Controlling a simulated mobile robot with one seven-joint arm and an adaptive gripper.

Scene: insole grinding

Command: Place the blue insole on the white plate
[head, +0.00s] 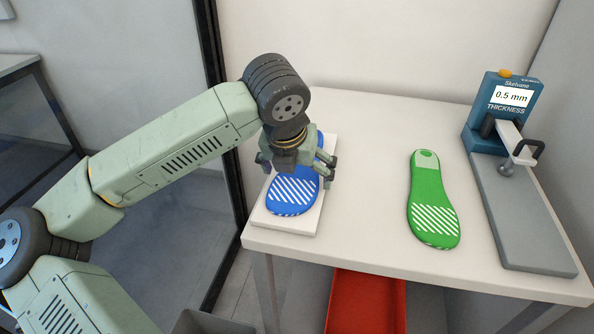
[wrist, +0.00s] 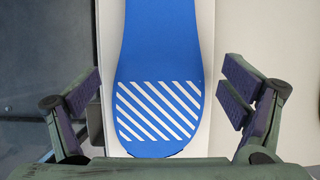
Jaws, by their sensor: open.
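The blue insole (head: 293,192) with white diagonal stripes lies on the white plate (head: 302,224) at the left side of the table. My gripper (head: 297,170) is open above the insole, with its fingers apart on either side of it, and hides part of its upper half. In the wrist view the striped end of the blue insole (wrist: 158,105) lies between the open fingers of my gripper (wrist: 165,100), with a gap on each side. The white plate (wrist: 205,60) shows beneath it along both sides.
A green insole (head: 430,195) lies on the table (head: 365,180) to the right of the plate. A blue thickness gauge (head: 505,110) reading 0.5 mm stands on a grey base (head: 530,220) at the far right. A red bin (head: 365,305) is below the table.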

